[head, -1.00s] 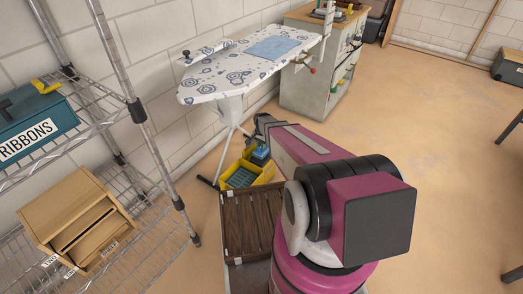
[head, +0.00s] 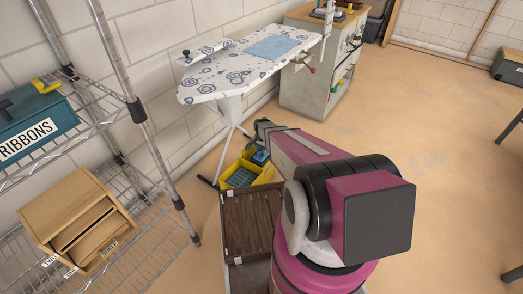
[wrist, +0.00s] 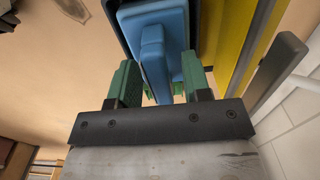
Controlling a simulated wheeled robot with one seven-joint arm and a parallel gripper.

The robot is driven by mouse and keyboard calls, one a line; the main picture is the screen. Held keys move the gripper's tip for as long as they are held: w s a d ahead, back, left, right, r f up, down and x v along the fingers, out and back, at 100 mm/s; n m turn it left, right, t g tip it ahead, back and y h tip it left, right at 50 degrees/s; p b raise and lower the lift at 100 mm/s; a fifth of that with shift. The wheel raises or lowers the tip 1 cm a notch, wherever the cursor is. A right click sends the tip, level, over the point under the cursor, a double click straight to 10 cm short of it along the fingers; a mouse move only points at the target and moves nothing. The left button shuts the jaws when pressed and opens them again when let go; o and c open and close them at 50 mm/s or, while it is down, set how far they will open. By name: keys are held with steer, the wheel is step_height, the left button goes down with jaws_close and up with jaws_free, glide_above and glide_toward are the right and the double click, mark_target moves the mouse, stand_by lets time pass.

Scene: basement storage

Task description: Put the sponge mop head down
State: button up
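The blue sponge mop head (wrist: 153,50) lies between the two green-padded fingers of my gripper (wrist: 160,85) in the wrist view. A raised blue ridge stands between the fingers, and there seems to be a gap on both sides, so my gripper looks open around it. In the head view a blue piece (head: 260,157), seemingly the mop head, shows in the yellow container (head: 267,174) on the floor. My arm's end is just above it; the fingertips are hidden there. What the mop head rests on is unclear.
A dark ribbed insert (head: 240,178) is in the yellow container. An ironing board (head: 240,75) stands behind, its legs close by. A wire shelf (head: 150,135) with a wooden drawer box (head: 75,215) is at left.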

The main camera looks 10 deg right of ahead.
step_height(320, 180, up, 12)
steer(key=s+r+n, duration=0.9)
steer(key=s+r, duration=0.8)
steer(key=s, duration=0.4)
steer(key=shift+r, duration=0.15)
steer(key=shift+o, duration=0.5)
steer(key=shift+d, duration=0.1)
